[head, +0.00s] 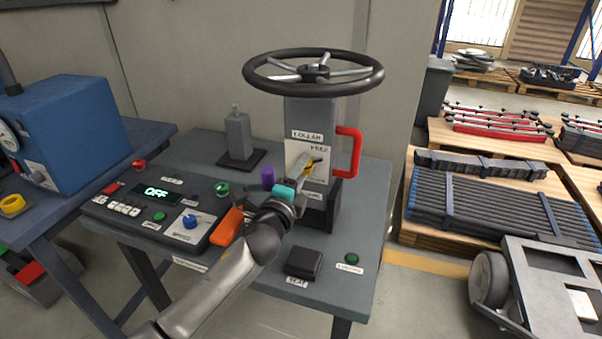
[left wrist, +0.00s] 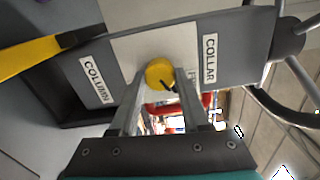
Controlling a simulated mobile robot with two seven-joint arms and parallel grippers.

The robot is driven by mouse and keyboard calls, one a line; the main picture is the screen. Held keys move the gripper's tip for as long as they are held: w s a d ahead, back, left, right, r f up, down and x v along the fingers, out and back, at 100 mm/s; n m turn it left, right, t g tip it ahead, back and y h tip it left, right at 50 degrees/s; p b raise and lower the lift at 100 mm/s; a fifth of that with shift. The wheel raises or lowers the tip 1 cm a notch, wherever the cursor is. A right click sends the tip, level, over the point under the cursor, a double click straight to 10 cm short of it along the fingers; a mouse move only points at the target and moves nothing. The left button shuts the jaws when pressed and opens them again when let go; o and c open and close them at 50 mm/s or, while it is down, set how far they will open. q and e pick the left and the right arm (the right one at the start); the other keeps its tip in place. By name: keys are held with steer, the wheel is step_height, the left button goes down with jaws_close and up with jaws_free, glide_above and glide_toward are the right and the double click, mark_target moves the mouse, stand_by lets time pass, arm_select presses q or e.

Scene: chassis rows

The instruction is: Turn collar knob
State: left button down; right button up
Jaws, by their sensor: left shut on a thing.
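The collar knob (left wrist: 160,74) is a round yellow knob with a dark pointer mark, on a pale plate of the grey column (head: 311,112). A COLLAR label (head: 307,135) is above it in the head view, with a smaller label, seemingly FREE, near it. My left gripper (head: 307,168) is at the column's front, its fingers on either side of the knob and shut on it. In the left wrist view the fingers (left wrist: 158,88) reach the knob, and a COLUMN label (left wrist: 96,80) shows beside it. The fingers partly hide the knob in the head view. My right gripper is out of view.
A black handwheel (head: 314,72) tops the column. A red handle (head: 354,152) juts from its right side.

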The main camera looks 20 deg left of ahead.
arm_select(q)
steer(key=n, duration=0.3)
steer(key=shift+n, duration=0.6)
steer(key=shift+c, duration=1.9)
jaws_free()
steer(key=s+p, duration=0.1)
steer(key=s, duration=1.4)
steer(key=shift+s+a, duration=0.15)
steer(key=shift+a, duration=0.15)
steer(key=shift+f, duration=0.15)
